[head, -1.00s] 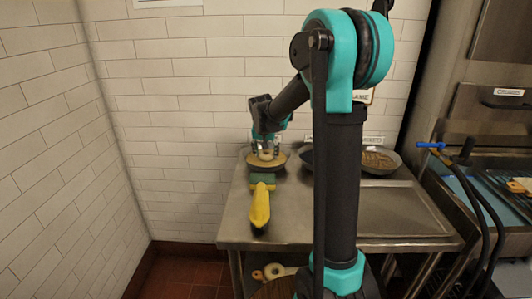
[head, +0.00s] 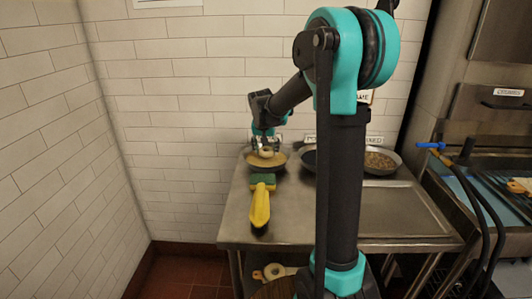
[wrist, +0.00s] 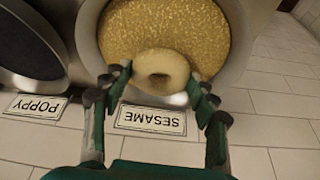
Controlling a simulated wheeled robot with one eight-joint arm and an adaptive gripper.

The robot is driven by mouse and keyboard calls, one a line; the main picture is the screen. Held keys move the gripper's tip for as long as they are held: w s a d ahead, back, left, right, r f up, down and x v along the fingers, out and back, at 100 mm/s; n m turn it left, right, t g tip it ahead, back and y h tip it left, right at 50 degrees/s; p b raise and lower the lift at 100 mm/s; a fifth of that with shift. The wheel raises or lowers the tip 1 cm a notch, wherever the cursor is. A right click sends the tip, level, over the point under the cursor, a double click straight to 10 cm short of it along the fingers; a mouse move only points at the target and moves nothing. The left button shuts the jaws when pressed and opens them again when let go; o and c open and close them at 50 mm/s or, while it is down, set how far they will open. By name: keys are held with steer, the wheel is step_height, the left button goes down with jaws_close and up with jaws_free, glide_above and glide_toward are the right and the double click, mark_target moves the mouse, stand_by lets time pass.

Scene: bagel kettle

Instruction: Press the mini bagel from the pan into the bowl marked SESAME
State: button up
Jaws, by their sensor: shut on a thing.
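The mini bagel (wrist: 160,75) is pale with a dark hole, held between my gripper's (wrist: 160,84) two fingers in the wrist view. It is over the bowl (wrist: 92,22) of golden seeds, near the rim by the SESAME label (wrist: 151,120). In the head view the bagel (head: 266,153) shows under my gripper (head: 266,148), at the sesame bowl (head: 278,170) on the left of the steel table. I cannot tell whether the bagel touches the seeds.
The POPPY bowl (wrist: 25,40) stands beside the sesame bowl. A third bowl (head: 382,162) with mixed seeds is further right. A yellow-handled brush (head: 260,205) lies in front of the sesame bowl. The tiled wall (head: 210,100) is close behind.

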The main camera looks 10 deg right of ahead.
step_height(320, 180, up, 8)
stand_by(1.0)
stand_by(0.5)
